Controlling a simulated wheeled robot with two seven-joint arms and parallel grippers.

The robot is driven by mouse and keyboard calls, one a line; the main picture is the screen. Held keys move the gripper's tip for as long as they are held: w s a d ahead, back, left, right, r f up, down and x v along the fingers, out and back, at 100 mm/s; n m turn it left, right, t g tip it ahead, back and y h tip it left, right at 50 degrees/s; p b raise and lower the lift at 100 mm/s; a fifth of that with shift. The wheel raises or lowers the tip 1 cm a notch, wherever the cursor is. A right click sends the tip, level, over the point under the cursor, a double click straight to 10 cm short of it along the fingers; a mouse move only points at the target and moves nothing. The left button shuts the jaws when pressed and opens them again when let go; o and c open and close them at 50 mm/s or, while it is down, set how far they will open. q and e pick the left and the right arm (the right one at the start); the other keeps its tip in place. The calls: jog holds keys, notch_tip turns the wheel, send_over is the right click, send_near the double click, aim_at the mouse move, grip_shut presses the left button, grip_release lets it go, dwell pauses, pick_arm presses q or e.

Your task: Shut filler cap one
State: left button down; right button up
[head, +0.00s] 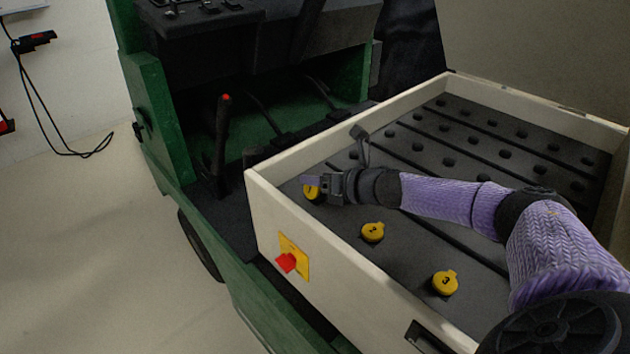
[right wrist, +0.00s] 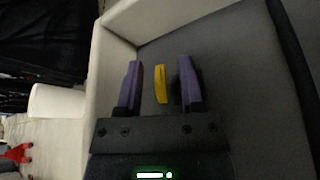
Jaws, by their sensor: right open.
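Filler cap one (head: 311,194) is a yellow cap on the dark top inside the cream box of the cart, near its left corner. My right gripper (head: 314,181) is over it and hides part of it in the head view. In the right wrist view, cap one (right wrist: 161,84) is a narrow yellow strip between the two purple fingers of my open right gripper (right wrist: 160,88). Gaps show on both sides of it. I cannot tell for sure whether the cap is raised or flat. My left gripper is not in view.
Yellow caps two (head: 373,232) and three (head: 445,283) lie to the right along the same front side. The box wall (head: 330,262) carries a red switch (head: 287,262) on a yellow plate. A raised cream lid (head: 535,50) stands behind. A red-tipped lever (head: 222,140) is at left.

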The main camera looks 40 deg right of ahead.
jog(key=shift+w+a, duration=0.1)
jog(key=shift+w, duration=0.1)
grip_shut()
jog(key=f+m+y+b, duration=0.1)
jog(key=b, duration=0.1)
jog(key=d+f+m+y+b, duration=0.1)
jog(key=m, duration=0.1)
jog(key=shift+w+d+t+b, duration=0.1)
jog(key=shift+d+t+b, duration=0.2)
jog(key=shift+b, duration=0.1)
jog(key=shift+d+r+m, duration=0.1)
jog(key=shift+m, duration=0.4)
jog(key=shift+r+y, duration=0.2)
jog(key=shift+y, duration=0.1)
